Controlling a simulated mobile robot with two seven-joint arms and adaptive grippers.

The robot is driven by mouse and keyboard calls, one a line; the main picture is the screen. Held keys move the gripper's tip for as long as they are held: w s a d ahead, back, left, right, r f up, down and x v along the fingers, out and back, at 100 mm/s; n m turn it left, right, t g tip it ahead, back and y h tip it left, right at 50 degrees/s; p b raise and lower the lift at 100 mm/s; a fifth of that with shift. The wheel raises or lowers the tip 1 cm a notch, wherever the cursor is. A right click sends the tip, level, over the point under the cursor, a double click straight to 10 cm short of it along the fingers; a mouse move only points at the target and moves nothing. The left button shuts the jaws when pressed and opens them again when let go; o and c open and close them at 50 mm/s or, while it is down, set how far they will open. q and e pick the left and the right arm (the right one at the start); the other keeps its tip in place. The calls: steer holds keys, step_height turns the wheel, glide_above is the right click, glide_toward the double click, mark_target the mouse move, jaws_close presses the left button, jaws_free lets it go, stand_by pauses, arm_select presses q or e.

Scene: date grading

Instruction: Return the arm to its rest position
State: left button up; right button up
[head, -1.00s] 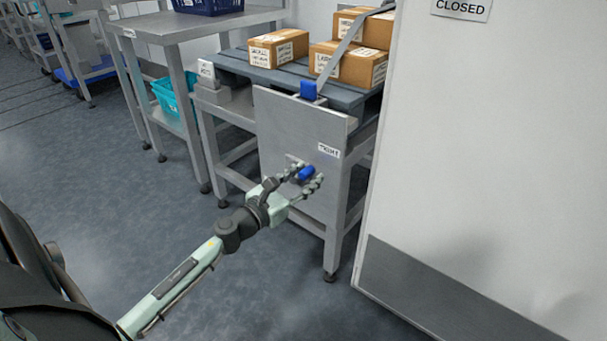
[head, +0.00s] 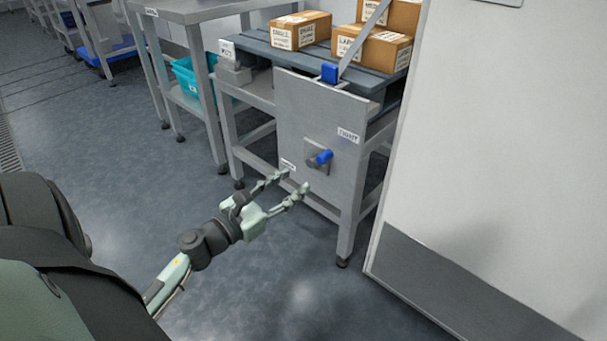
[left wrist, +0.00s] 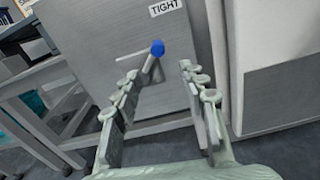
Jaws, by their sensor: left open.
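My left gripper (head: 291,184) is open and empty. In the head view it is in front of and below the blue-tipped handle (head: 323,157) on the grey panel (head: 300,115) of the bench. In the left wrist view the fingers (left wrist: 160,95) are spread, and the blue knob (left wrist: 157,48) shows beyond them, apart from both. A label on the panel reads TIGHT (left wrist: 165,6). My right gripper is in neither view.
A strap (head: 362,35) with a blue buckle runs over the bench top, where several cardboard boxes (head: 300,30) sit. A white door or wall panel (head: 480,150) stands close on the right. A steel table (head: 215,8) with a teal basket (head: 187,77) is behind. Open floor (head: 110,150) lies left.

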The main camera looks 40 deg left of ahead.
arm_select(q)
steer(key=shift+s, duration=0.5)
